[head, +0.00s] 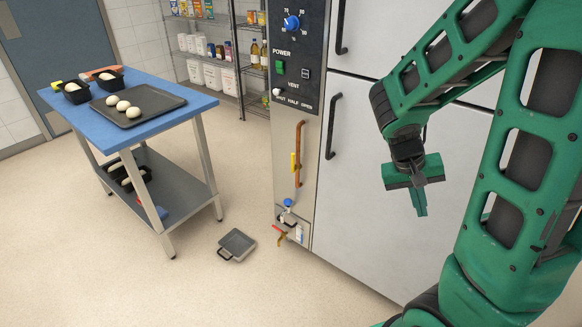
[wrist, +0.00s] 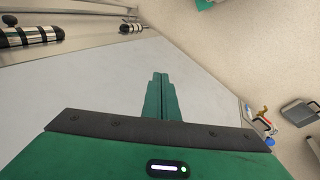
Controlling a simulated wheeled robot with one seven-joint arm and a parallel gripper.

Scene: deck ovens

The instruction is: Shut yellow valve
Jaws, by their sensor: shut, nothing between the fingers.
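The yellow valve (head: 294,162) shows in the head view as a small yellow lever on a vertical copper pipe (head: 300,140), on the narrow panel left of the white oven door. The lever looks upright, along the pipe. My gripper (head: 420,205) is shut and empty. It hangs in front of the white door, well to the right of the valve and apart from it. In the wrist view the closed fingers of my gripper (wrist: 160,90) point along the pale door surface. I cannot make out the yellow valve in the wrist view.
A blue knob (head: 288,203) and a red lever (head: 279,229) sit below the valve. Door handles (head: 333,125) stand out right of the pipe.

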